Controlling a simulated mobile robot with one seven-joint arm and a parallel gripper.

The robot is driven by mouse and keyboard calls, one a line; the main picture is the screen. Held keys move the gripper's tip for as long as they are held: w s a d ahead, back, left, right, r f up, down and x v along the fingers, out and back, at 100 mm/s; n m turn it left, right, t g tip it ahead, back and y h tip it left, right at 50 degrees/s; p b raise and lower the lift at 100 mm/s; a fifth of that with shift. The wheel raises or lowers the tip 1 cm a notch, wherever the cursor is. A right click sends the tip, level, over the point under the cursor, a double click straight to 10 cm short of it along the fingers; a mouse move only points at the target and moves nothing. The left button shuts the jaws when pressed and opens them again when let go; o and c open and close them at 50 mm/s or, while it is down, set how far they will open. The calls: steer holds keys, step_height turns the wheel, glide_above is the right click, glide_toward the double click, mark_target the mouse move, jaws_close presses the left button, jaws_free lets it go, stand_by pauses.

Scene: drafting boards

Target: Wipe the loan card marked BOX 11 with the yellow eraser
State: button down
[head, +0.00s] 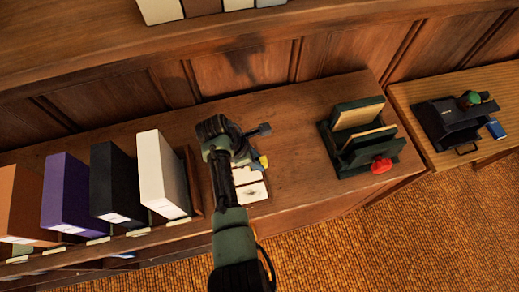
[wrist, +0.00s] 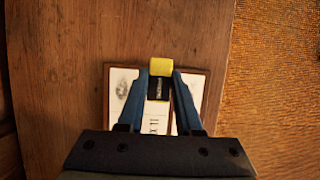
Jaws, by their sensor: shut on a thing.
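My gripper (wrist: 161,78) is shut on the yellow eraser (wrist: 161,67), which has a dark sleeve with pale lettering. In the head view the eraser (head: 263,162) shows as a small yellow bit beside the gripper's end. Under it, two pale cards lie side by side in a brown frame. The left card (wrist: 122,92) has a grey smudge and large print partly readable as "X 11"; the gripper hides part of it. The right card (wrist: 197,88) is mostly covered by a finger. Whether the eraser touches a card I cannot tell.
The frame lies on a wooden counter (head: 290,130) near its front edge. Several upright box files stand left, the white one (head: 163,175) nearest. A green rack (head: 360,140) with a red knob stands right. A side table (head: 450,100) holds a black stand.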

steer(key=shift+r+p, duration=1.1)
steer(key=shift+r, duration=0.4)
steer(key=shift+w+f, duration=0.1)
steer(key=shift+w, duration=0.05)
